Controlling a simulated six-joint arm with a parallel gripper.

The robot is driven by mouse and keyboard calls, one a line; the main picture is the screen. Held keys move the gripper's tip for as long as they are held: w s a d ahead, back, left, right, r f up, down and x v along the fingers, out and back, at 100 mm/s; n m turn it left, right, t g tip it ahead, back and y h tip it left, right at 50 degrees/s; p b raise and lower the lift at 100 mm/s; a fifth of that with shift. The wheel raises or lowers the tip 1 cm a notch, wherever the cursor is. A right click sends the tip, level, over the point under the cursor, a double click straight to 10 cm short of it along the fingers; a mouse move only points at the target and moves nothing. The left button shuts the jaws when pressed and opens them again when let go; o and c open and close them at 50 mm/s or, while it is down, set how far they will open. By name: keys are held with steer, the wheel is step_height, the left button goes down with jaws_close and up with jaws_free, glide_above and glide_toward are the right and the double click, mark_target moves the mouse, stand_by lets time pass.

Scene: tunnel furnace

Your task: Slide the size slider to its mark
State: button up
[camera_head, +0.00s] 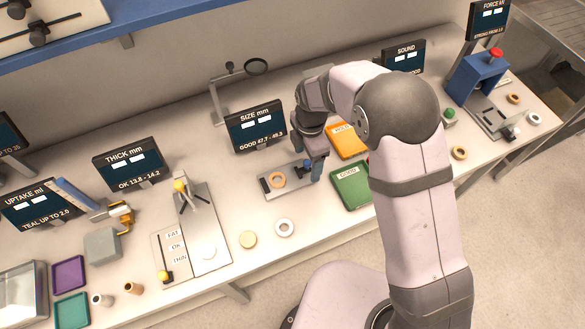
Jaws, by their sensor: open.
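An orange-tan ring (277,180) lies on the plate. The slider shows as a small blue part (307,165) at the plate's right end. My gripper (317,178) points down at that right end, right beside the blue part. It is open. Its fingers partly hide the slider, and I cannot tell whether they touch it. I cannot make out the mark.
An orange tray (347,141) and a green tray (350,190) stand close to the right of my gripper. A magnifier on a stand (256,67) is behind the display.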

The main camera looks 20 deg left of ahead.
step_height(320, 180, up, 5)
steer(key=p, duration=0.3)
stand_by(0.4)
steer(key=m, duration=0.5)
steer(key=shift+s+f+m, duration=0.1)
steer(key=shift+f+m, duration=0.1)
steer(key=shift+m, duration=0.8)
steer(key=s+d+f+m, duration=0.1)
steer(key=s+m, duration=0.1)
steer(key=s+d+f+m+g, duration=0.1)
steer(key=s+d+m, duration=0.1)
steer(key=s+d+f+m+h, duration=0.1)
steer(key=s+d+m, duration=0.1)
steer(key=shift+f, duration=0.1)
steer(key=s+d+r+m+g, duration=0.1)
steer(key=s+d+r+m, duration=0.4)
steer(key=d, duration=0.4)
steer(key=s+d+r+m, duration=0.2)
steer(key=s+d+m, duration=0.4)
steer(key=d, duration=0.4)
steer(key=w+d+r+m+t+y+b, duration=0.1)
steer(key=w+d+r+m+t, duration=0.1)
steer(key=w+d+r+m, duration=0.1)
steer(key=shift+w+d+r, duration=0.25)
steer(key=shift+d+r, duration=0.25)
steer(key=shift+d, duration=0.55)
